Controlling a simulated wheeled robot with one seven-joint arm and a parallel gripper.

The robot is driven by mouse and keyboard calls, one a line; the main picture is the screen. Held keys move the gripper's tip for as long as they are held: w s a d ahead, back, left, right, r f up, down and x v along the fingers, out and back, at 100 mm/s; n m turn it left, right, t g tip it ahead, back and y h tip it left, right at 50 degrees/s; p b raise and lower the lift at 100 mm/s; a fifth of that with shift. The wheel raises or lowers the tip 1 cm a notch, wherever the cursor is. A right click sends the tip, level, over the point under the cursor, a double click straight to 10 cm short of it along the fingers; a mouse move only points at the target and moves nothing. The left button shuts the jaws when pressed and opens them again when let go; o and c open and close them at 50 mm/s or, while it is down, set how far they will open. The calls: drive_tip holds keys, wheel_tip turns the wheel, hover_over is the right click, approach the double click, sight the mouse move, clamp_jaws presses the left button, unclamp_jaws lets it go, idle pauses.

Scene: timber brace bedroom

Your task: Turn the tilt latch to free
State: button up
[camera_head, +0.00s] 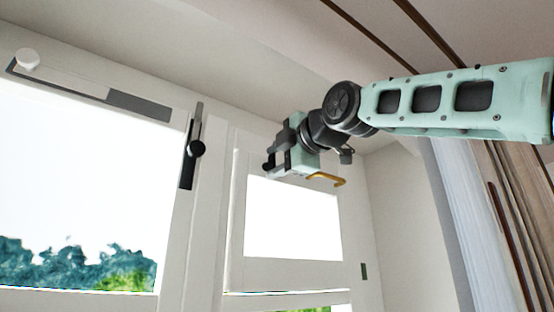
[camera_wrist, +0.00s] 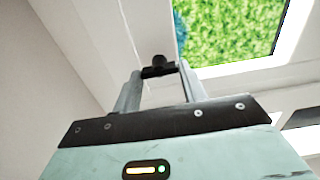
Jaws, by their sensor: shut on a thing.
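My gripper (camera_head: 276,158) is at the upper left part of the right window sash (camera_head: 236,205). In the wrist view its two grey fingers (camera_wrist: 160,80) stand on either side of a small dark latch piece (camera_wrist: 158,69) with a rounded knob, and are shut on it. I take this piece to be the tilt latch; its turn position cannot be told. In the head view the gripper mostly hides it. A brass-coloured handle (camera_head: 327,179) shows just right of and below my gripper.
A black handle (camera_head: 196,148) on a dark plate is on the frame left of my gripper. A slider with a white knob (camera_head: 27,59) is at the top left. A curtain (camera_head: 455,215) hangs at the right. The wall (camera_head: 405,205) between sash and curtain is clear.

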drive_tip(key=o, duration=1)
drive_tip(key=b+v, duration=0.9)
drive_tip(key=v, duration=0.8)
drive_tip(key=shift+s+d, duration=0.2)
